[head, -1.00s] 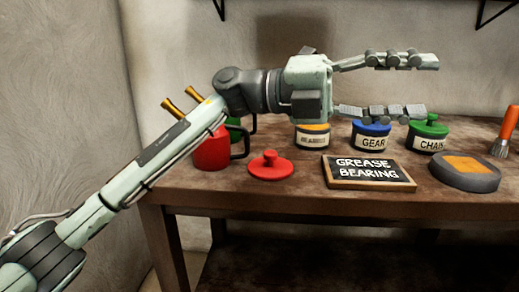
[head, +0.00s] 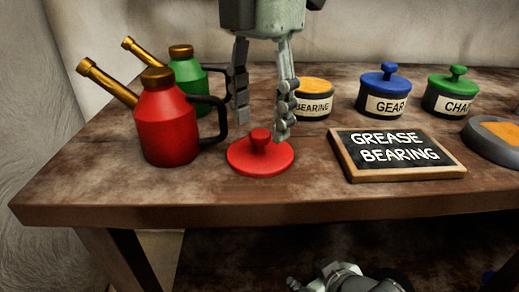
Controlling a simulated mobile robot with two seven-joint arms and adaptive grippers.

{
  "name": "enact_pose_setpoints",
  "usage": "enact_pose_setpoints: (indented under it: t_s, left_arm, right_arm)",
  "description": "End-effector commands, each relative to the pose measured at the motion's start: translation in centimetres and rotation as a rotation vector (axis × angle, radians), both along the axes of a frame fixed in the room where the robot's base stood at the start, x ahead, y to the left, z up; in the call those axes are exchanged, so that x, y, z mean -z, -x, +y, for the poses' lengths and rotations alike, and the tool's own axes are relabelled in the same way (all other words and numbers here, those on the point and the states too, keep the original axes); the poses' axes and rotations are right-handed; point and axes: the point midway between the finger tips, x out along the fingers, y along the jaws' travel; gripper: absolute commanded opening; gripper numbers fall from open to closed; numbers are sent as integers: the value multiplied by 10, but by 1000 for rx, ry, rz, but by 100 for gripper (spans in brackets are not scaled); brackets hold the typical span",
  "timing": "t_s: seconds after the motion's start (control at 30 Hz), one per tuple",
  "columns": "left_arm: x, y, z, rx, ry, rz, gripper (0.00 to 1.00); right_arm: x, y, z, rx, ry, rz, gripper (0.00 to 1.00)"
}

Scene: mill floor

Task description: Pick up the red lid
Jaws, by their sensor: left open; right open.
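The red lid (head: 259,158), a flat disc with a round knob, lies on the wooden table near its front edge. My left gripper (head: 261,130) points straight down over it, open and empty. Its fingertips show on either side of the knob, apart from it; I cannot tell their exact depth or height against the lid. My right gripper (head: 318,280) shows in part at the bottom edge of the picture, below the table's front edge; its lower part is cut off.
A red oil can (head: 165,130) stands close left of the lid, its dark handle towards my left gripper. A green can (head: 188,74) is behind. The lidless bearing jar (head: 312,105), gear jar (head: 384,97), chain jar (head: 449,97) and chalkboard sign (head: 400,153) are right.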

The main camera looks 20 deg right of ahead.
Motion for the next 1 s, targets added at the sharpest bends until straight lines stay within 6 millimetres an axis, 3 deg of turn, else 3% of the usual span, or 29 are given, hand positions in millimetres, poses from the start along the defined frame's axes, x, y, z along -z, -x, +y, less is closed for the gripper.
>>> enact_pose_setpoints:
  t_s: [0.2,0.47,0.83,1.0]
  left_arm:
    - [33,-3,0,0,2,3,50]
    - [36,-2,0,0,2,2,48]
    - [36,-2,0,1,2,2,2]
    - [36,-2,0,1,2,2,0]
  right_arm:
    - [-2,-5,4,-9,-10,-26,52]
    - [-4,-6,5,-11,-12,-34,52]
    - [-3,-6,5,-10,-11,-32,52]
    - [-3,-6,5,-11,-11,-32,52]
